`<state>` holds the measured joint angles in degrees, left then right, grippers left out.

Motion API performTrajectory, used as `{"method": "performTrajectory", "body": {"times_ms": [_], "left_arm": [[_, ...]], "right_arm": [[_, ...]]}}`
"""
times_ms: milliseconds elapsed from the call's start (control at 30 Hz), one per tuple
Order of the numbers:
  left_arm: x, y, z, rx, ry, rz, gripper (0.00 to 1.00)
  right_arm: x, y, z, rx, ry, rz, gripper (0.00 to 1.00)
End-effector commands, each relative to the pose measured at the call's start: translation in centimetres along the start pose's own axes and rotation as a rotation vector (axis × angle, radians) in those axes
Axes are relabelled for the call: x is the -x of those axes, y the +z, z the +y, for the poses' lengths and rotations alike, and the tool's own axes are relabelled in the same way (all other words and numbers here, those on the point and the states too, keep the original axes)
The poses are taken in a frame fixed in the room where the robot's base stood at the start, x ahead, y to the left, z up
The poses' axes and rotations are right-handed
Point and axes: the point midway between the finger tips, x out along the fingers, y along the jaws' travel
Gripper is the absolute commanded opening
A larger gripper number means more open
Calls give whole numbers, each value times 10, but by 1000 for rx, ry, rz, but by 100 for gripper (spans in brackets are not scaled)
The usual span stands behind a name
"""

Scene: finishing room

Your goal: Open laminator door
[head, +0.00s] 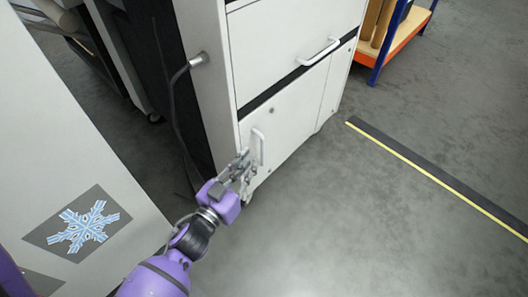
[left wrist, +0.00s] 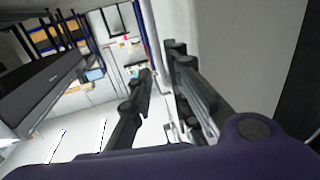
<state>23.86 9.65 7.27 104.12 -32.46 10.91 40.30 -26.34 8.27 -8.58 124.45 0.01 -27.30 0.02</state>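The laminator is a white cabinet (head: 215,95) in the upper middle of the head view. Its lower door (head: 290,110) looks closed and has a small upright white handle (head: 261,146) near its left edge. My left gripper (head: 246,160) is at the lower end of this handle, just left of it in the picture. In the left wrist view its two dark fingers (left wrist: 160,68) stand apart with a gap between them. A pale upright bar (left wrist: 150,45) shows beyond the fingertips; I cannot tell whether it is the handle. Contact is not clear. My right gripper is not in view.
A horizontal handle (head: 318,53) sits on the panel above. A dark cable (head: 172,100) hangs at the cabinet's left side. A white panel with a snowflake sign (head: 77,224) stands at left. An orange-edged rack (head: 400,45) is at upper right.

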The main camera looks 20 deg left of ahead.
Motion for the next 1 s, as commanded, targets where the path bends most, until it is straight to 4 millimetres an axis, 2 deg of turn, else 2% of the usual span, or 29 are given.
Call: {"method": "performTrajectory", "body": {"times_ms": [300,500,833,967,1000], "left_arm": [[-49,0,1,-1,2,3,17],[-70,0,0,-1,1,1,17],[-73,-1,0,-1,0,-1,17],[-73,-1,0,0,0,-1,0],[-73,-1,0,0,0,-1,0]], "right_arm": [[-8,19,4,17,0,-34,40],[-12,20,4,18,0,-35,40],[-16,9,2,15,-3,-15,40],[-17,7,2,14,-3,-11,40],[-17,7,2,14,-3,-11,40]]}}
